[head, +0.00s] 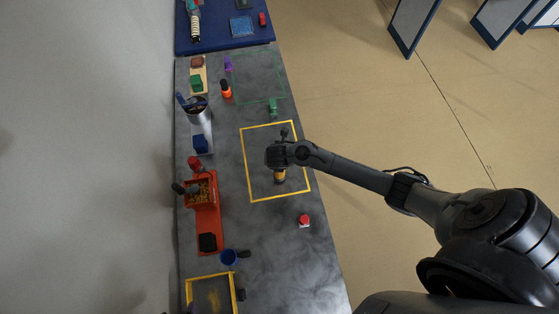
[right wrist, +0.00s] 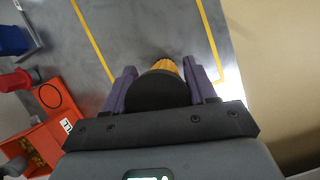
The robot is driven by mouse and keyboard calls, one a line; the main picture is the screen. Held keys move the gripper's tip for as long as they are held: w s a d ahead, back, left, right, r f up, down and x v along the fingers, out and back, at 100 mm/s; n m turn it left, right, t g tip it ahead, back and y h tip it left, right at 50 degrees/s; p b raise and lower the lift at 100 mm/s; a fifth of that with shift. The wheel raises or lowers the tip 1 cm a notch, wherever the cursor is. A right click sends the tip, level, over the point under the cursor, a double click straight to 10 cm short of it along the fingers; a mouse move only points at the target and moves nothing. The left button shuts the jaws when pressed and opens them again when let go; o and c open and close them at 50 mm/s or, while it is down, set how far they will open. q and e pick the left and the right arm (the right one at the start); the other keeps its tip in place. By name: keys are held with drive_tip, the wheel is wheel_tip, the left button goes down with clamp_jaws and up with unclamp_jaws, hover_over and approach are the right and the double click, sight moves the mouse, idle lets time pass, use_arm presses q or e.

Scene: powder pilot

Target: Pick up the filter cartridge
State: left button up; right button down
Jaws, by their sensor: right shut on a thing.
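The filter cartridge (head: 280,177) has an orange-yellow ribbed body and a dark round cap. It is over the yellow-outlined area (head: 248,174) of the grey bench. My right gripper (head: 279,168) reaches in from the right and hides part of it from above. In the right wrist view the purple fingers of my right gripper (right wrist: 160,92) are shut on both sides of the cartridge (right wrist: 166,66), with the dark cap toward the camera. I cannot tell whether its far end touches the bench. My left gripper is not in view.
An orange-red tray (head: 206,220) with granular contents stands left of the yellow outline. A red-and-white item (head: 304,221) and a small green item (head: 273,105) lie near the outline. A grey cylindrical container (head: 200,118) stands at the left. The bench inside the outline is otherwise mostly clear.

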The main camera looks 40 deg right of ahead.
drive_tip(key=s+d+r+p, duration=0.3)
drive_tip(key=s+d+r, duration=0.3)
drive_tip(key=s+r, duration=0.2)
drive_tip(key=shift+s+d+r, duration=0.2)
drive_tip(key=shift+s+r, duration=0.15)
drive_tip(key=shift+s, duration=0.55)
